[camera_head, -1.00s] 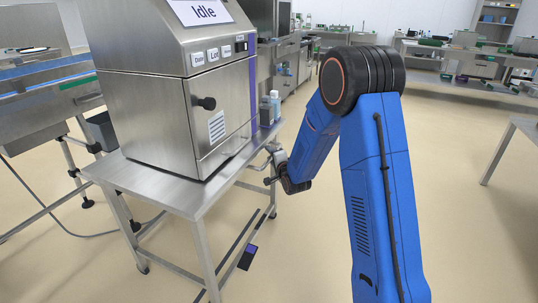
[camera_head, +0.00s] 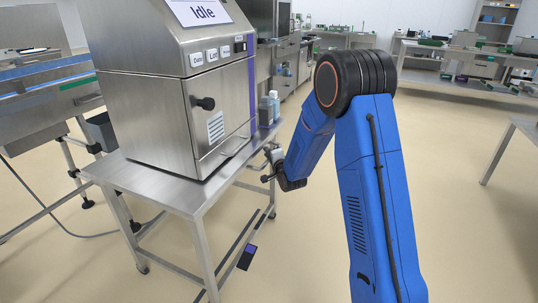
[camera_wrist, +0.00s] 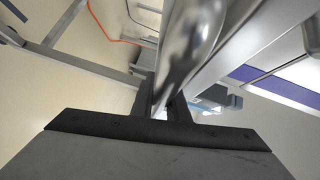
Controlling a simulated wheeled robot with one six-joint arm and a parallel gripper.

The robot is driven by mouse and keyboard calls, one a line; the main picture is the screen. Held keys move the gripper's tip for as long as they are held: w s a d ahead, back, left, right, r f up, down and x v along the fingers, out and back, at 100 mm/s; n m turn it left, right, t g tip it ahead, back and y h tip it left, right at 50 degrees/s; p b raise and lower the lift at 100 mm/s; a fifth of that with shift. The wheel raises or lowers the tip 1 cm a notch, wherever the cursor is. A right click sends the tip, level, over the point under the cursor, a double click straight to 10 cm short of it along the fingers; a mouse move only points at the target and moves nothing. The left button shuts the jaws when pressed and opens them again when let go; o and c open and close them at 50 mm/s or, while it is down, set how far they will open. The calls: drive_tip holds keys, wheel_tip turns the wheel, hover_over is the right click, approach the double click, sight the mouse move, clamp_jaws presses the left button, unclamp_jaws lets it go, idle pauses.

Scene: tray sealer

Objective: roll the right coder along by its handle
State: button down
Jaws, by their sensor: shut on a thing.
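The coder (camera_head: 150,105) is a boxy steel machine with a screen reading "Idle" and a black knob. It stands on a steel wheeled stand (camera_head: 170,198) left of my arm. My gripper (camera_head: 272,163) is at the stand's right edge, below two small bottles. In the wrist view my gripper (camera_wrist: 163,108) is shut on the handle (camera_wrist: 190,40), a shiny round metal bar running up between the dark fingers. The exact contact is partly hidden by the fingers and the bar itself.
A conveyor-like steel machine (camera_head: 40,95) stands close on the coder's left. Two small bottles (camera_head: 266,110) stand at the coder's right side. More steel machines (camera_head: 285,50) are behind. The beige floor (camera_head: 450,180) to the right is open, with a table (camera_head: 525,125) at the far right.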

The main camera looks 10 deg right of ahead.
drive_tip(key=w+a, duration=0.6)
drive_tip(key=a, duration=0.3)
drive_tip(key=shift+w, duration=0.2)
drive_tip(key=c, duration=1.7)
unclamp_jaws()
drive_tip(key=s+d, duration=0.1)
drive_tip(key=s, duration=0.4)
drive_tip(key=s+r, duration=0.1)
drive_tip(key=s, duration=0.5)
drive_tip(key=s+d+r, duration=0.1)
drive_tip(key=s, duration=0.5)
drive_tip(key=shift+s+d+r, duration=0.1)
drive_tip(key=shift+d+r, duration=0.15)
drive_tip(key=shift+d, duration=0.1)
